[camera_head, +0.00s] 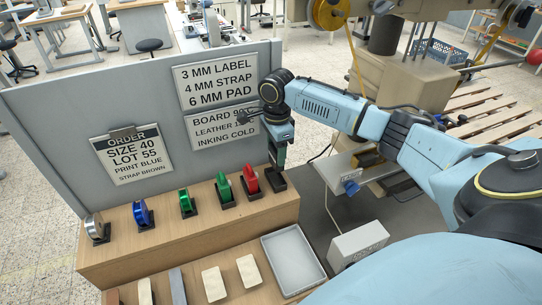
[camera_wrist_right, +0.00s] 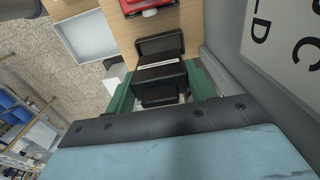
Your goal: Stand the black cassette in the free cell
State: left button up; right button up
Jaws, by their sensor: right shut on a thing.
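My right gripper (camera_head: 277,155) reaches down at the right end of the row of cassettes. In the right wrist view its green fingers (camera_wrist_right: 161,88) are shut on both sides of the black cassette (camera_wrist_right: 160,75), which has a pale strip along its edge. A black cell (camera_wrist_right: 160,44) lies just beyond the cassette, and shows at the right end of the wooden step (camera_head: 277,180) in the head view. The cassette is close above or at this cell; I cannot tell whether it touches the bottom. My left gripper is not in view.
Red (camera_head: 249,180), green (camera_head: 223,188) and blue (camera_head: 143,214) cassettes stand in black cells to the left. A grey panel (camera_head: 60,140) with signs rises behind. A grey tray (camera_head: 293,262) and several flat blocks lie on the lower bench.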

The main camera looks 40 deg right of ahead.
aim_at(276, 166)
notch_tip(276, 166, down, 2)
jog(key=shift+f, duration=0.2)
notch_tip(276, 166, down, 4)
jog(key=shift+r, duration=0.1)
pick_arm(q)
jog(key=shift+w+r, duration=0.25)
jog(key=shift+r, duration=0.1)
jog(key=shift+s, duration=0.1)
pick_arm(e)
jog(key=shift+f, duration=0.2)
jog(key=o, duration=1.1)
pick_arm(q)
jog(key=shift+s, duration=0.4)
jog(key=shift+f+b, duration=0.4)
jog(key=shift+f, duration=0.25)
pick_arm(e)
notch_tip(276, 166, up, 12)
jog(key=shift+r, duration=0.1)
